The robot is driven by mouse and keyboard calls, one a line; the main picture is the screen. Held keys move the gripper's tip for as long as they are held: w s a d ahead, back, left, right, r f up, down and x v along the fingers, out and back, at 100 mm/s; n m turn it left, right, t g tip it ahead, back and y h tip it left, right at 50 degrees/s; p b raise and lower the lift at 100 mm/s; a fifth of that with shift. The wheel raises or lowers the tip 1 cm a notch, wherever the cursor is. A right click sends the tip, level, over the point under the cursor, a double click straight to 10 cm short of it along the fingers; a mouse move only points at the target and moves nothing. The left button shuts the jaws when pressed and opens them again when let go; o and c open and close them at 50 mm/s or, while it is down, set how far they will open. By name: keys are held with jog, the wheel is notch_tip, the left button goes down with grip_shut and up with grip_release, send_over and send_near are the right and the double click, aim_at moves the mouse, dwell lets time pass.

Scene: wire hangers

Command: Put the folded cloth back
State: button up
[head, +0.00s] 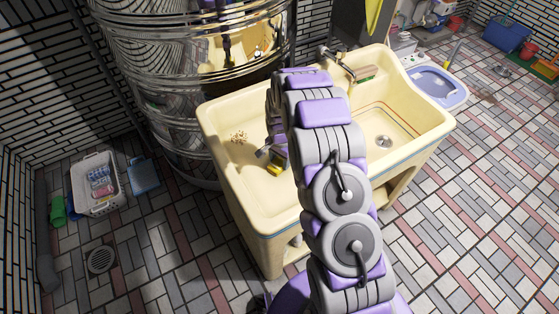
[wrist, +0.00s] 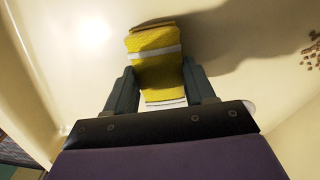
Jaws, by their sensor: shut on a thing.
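The folded cloth (wrist: 153,62) is yellow with pale stripes and sits between the two dark fingers of my gripper (wrist: 160,92) in the wrist view. My gripper is shut on it. In the head view my gripper (head: 272,154) is at the left part of the cream sink (head: 222,112), with a bit of the yellow cloth (head: 274,169) below it. The cloth is close over the basin surface and casts a shadow there; I cannot tell whether it touches. My arm hides much of the sink's middle.
Brown crumbs (head: 239,137) lie on the sink's left surface. A tap (head: 338,62) and a green-topped item (head: 366,74) are at the sink's back. A shiny metal drum (head: 190,90) stands behind left. A white basket (head: 97,184) is on the tiled floor at left.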

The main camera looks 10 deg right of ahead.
aim_at(281, 161)
jog(key=shift+s+d, duration=0.1)
jog(key=shift+d, duration=0.35)
jog(key=o, duration=1.1)
jog(key=shift+d+f, duration=0.15)
jog(key=shift+d, duration=0.3)
jog(key=shift+c, duration=0.2)
jog(key=shift+o, duration=1.3)
jog(key=shift+a, duration=0.75)
jog(key=shift+d+r, duration=0.2)
jog(key=shift+r, duration=0.45)
jog(key=s+r+n+p, duration=0.1)
jog(key=s+r, duration=0.2)
jog(key=r, duration=0.7)
jog(key=s+r+n+p, duration=0.1)
jog(key=s+r+p, duration=0.15)
jog(key=r, duration=0.75)
jog(key=s+r+n, duration=0.2)
jog(key=s+r, duration=0.2)
jog(key=s, duration=0.8)
jog(key=s+r+n+g, duration=0.1)
jog(key=s+r+n, duration=0.2)
jog(key=s, duration=0.9)
jog(key=s+r+n, duration=0.2)
jog(key=s+r, duration=0.4)
jog(key=s, duration=0.6)
jog(key=shift+d+r+n+g+b, duration=0.3)
jog(key=shift+d+n+g, duration=0.05)
jog(key=shift+n+g, duration=0.05)
